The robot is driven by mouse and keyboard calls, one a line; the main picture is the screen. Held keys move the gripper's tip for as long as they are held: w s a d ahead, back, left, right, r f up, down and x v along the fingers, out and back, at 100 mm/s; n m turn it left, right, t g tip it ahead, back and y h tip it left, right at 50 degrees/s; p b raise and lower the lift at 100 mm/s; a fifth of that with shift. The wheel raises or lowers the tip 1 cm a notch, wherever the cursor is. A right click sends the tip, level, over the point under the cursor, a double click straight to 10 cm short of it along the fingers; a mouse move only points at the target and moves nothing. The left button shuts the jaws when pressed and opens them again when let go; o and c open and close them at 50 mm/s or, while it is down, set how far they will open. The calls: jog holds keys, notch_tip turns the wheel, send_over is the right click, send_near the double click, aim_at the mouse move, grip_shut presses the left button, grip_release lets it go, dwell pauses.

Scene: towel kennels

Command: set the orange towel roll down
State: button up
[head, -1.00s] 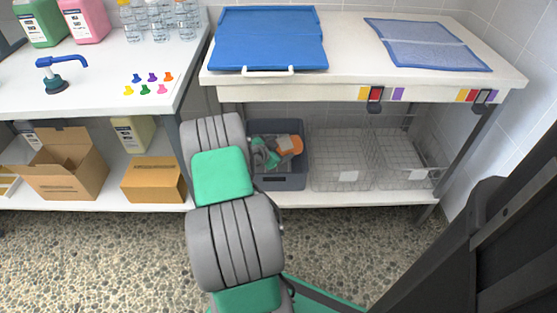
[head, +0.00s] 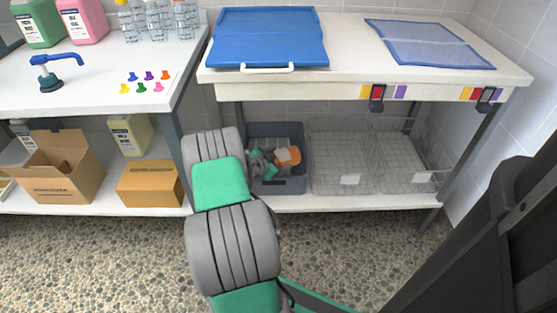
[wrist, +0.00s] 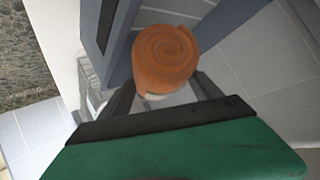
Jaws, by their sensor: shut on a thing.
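The orange towel roll (head: 290,156) is in the grey-blue bin (head: 282,187) on the lower shelf in the head view, at the end of my arm. In the wrist view the orange towel roll (wrist: 166,55) shows its spiral end, between the two dark fingers of my gripper (wrist: 165,92). My gripper is shut on it. In the head view my gripper (head: 272,162) is small and partly hidden by my arm. The bin's wall (wrist: 122,45) is close beside the roll in the wrist view. Whether the roll touches the bin floor cannot be told.
Two wire baskets (head: 340,188) stand right of the bin on the shelf. A cardboard box (head: 150,186) is on the left shelf.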

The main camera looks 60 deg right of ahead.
jog(key=o, duration=2)
jog(key=shift+r, duration=0.15)
jog(key=shift+w+a+r+p, duration=0.1)
jog(key=shift+a+r+p, duration=0.15)
jog(key=shift+r+p, duration=0.3)
jog(key=shift+a+r+p, duration=0.2)
jog(key=shift+r+p, duration=0.15)
jog(key=shift+p, duration=0.25)
jog(key=p+v, duration=0.3)
jog(key=v, duration=0.7)
jog(key=shift+a, duration=0.45)
jog(key=shift+f, duration=0.1)
